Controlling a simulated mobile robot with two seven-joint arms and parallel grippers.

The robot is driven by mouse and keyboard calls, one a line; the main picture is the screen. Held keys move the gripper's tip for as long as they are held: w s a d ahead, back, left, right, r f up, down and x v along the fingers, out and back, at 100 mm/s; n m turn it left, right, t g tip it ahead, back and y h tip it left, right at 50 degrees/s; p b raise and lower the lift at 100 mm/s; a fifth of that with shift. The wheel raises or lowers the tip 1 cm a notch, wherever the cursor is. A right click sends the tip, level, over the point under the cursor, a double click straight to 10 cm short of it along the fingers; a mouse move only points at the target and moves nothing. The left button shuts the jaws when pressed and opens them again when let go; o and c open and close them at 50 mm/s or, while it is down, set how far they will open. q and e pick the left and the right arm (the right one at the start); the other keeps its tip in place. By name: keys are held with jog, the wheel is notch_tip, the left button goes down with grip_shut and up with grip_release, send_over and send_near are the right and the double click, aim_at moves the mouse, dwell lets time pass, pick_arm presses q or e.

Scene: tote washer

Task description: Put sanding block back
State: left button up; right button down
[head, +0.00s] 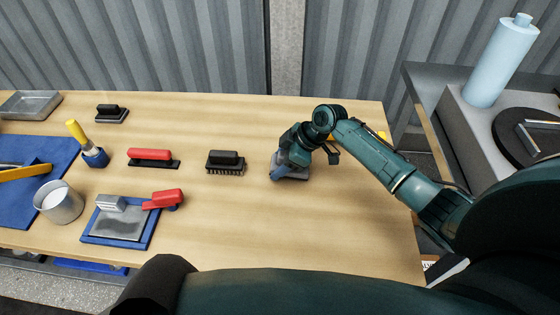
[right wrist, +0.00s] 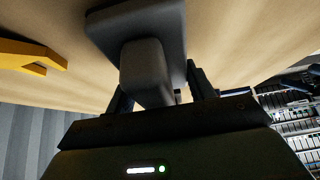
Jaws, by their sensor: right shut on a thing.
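My right gripper (head: 297,157) is at the right part of the wooden table, pointing down. It is shut on the handle of a grey block with a flat base, which I take to be the sanding block (head: 291,172). In the right wrist view the block's handle (right wrist: 146,68) is between the fingers, with its wide base (right wrist: 150,22) beyond. The base is at or just above the table top; I cannot tell if it touches. The gripper hides part of the block in the head view. My left gripper is not in view.
On the table (head: 330,235) a black-handled brush (head: 225,161) stands left of my gripper. Further left are a red-handled float (head: 152,157), a small black-handled block (head: 111,114), a blue-edged tray (head: 98,238) and a cup (head: 60,203). The table's front right is clear.

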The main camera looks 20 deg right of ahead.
aim_at(244, 164)
jog(key=shift+f, duration=0.4)
dwell(0.4)
jog(key=shift+c, duration=2.3)
grip_release()
jog(key=shift+w+a, duration=0.1)
jog(key=shift+a, duration=0.05)
jog(key=shift+w+a+b, duration=0.2)
jog(key=shift+w+a, duration=0.2)
jog(key=shift+a, duration=0.4)
jog(key=shift+w+a+b, duration=0.15)
jog(key=shift+w+a, duration=0.2)
jog(key=shift+a, duration=0.5)
jog(key=shift+w+a+b, duration=0.2)
jog(key=shift+w+a, duration=0.2)
jog(key=shift+a, duration=0.4)
jog(key=shift+w+a+b, duration=0.25)
jog(key=shift+w+a, duration=0.15)
jog(key=shift+a, duration=0.35)
jog(key=shift+w+a+b, duration=0.2)
jog(key=shift+w+a, duration=0.15)
jog(key=shift+a, duration=0.4)
